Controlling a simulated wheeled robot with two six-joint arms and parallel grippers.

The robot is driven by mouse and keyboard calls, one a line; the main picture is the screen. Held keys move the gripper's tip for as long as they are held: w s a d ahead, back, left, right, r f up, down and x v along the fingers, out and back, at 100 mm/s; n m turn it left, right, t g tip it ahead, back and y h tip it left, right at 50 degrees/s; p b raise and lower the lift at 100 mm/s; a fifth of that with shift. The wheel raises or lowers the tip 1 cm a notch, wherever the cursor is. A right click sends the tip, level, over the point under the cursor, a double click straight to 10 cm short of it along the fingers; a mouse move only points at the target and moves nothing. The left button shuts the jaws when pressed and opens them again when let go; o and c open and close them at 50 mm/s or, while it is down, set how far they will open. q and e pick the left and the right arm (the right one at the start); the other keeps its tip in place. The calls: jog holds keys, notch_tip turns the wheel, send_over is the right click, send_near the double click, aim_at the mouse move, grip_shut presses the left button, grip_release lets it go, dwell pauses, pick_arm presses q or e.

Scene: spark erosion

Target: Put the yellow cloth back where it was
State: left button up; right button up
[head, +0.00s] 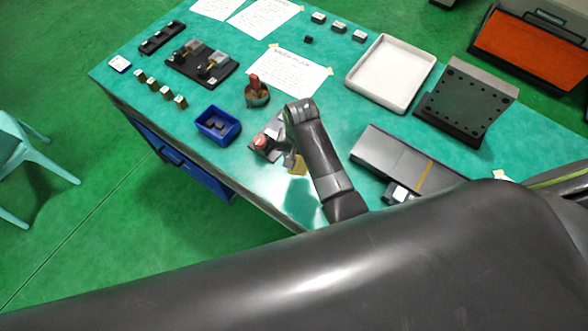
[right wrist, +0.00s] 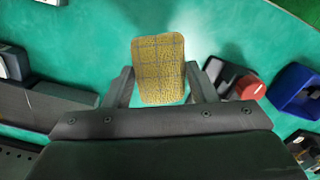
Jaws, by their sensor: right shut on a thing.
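The yellow cloth (head: 298,167) shows in the head view as a small patch below my right gripper (head: 293,158), partly covered by it. In the right wrist view the cloth (right wrist: 158,68) is a yellow-brown checked rectangle between the two fingers of the right gripper (right wrist: 158,84). The right gripper is shut on it, over the front part of the green table. Whether the cloth touches the tabletop is hard to tell. My left gripper is not in view.
A dark fixture with a red part (head: 261,142) stands just left of the right gripper. A blue bin (head: 204,131) is farther left, and a long grey block (head: 391,155) is to the right. A white tray (head: 361,85) lies behind. Bare table shows in front.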

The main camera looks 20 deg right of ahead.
jog(key=shift+a, duration=0.35)
send_over(296, 180)
notch_tip(296, 180, down, 5)
jog(key=shift+d+f, duration=0.1)
jog(key=shift+f, duration=0.05)
notch_tip(296, 180, down, 5)
jog(key=b, duration=0.5)
jog(key=shift+r, duration=0.35)
jog(key=o, duration=1)
jog(key=shift+o, duration=0.2)
